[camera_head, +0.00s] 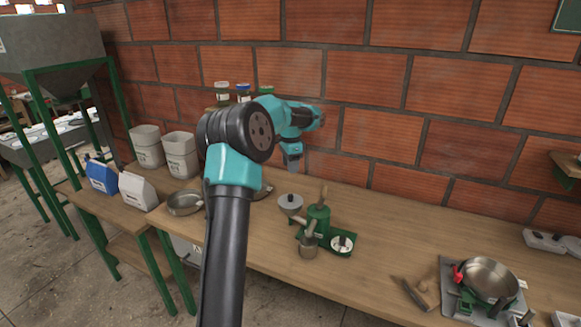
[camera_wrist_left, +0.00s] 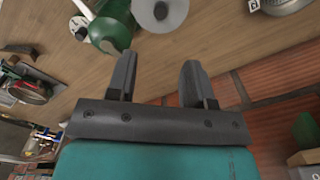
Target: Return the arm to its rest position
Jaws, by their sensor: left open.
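My left arm rises from the bottom of the head view and bends toward the brick wall, above the wooden table (camera_head: 360,225). My left gripper (camera_wrist_left: 158,80) shows in the left wrist view with its two fingers apart and nothing between them. In the head view the gripper (camera_head: 295,168) hangs above the table behind the green device, partly hidden by its own wrist. My right arm and gripper are not in either view.
A pan (camera_head: 488,279) sits on a burner at right. Blue and white bags (camera_head: 102,177) and pale buckets (camera_head: 181,155) stand at left. The brick wall (camera_head: 400,130) is close behind.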

